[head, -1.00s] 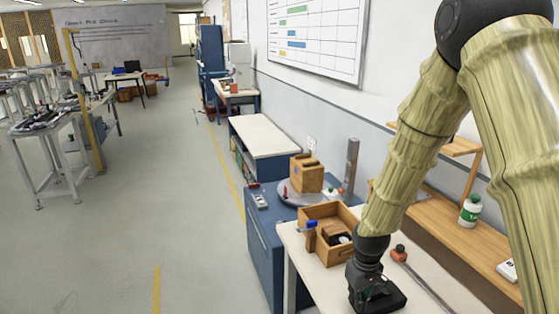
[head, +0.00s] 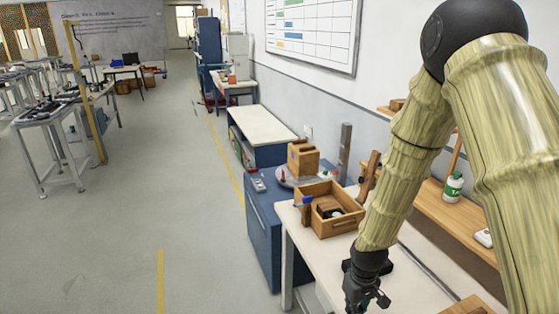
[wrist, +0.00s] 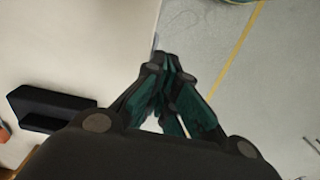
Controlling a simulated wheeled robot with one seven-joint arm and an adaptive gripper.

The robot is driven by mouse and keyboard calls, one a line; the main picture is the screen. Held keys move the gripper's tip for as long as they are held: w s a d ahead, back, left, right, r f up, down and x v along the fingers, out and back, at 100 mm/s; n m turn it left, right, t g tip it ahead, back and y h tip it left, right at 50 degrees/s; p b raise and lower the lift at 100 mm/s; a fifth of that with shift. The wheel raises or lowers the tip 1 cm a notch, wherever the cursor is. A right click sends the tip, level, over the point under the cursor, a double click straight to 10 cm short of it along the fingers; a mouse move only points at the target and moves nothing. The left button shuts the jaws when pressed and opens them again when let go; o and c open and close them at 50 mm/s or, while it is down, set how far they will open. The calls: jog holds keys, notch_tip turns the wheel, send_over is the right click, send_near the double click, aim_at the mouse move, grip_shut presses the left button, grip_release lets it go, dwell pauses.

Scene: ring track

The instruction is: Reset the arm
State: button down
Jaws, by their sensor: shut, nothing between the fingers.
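My gripper (head: 370,303) hangs at the end of my bamboo-look arm, at the lower middle of the head view, near the front edge of the white table (head: 312,262). In the wrist view my gripper (wrist: 164,62) has its dark green and black fingers drawn together at the tips, with nothing held. The tips overlap the table's edge in that picture, with grey floor to the right. A black block (wrist: 50,110) lies on the table left of the fingers, apart from them.
An open wooden box (head: 340,224) with dark items inside stands on the table. Behind it is a blue cabinet (head: 262,232) carrying a wooden block (head: 302,158). A wooden wall shelf (head: 440,207) with a white-green bottle (head: 453,187) lies right.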

jog(key=s+d+f+m+b, duration=0.1)
jog(key=s+f+m+b, duration=0.1)
jog(key=s+f, duration=1)
jog(key=s+d+f+m+b, duration=0.1)
jog(key=s+f+m+b, duration=0.1)
jog(key=s+f, duration=1.1)
jog(key=s+b, duration=0.1)
jog(key=s, duration=0.4)
jog(key=shift+b, duration=0.35)
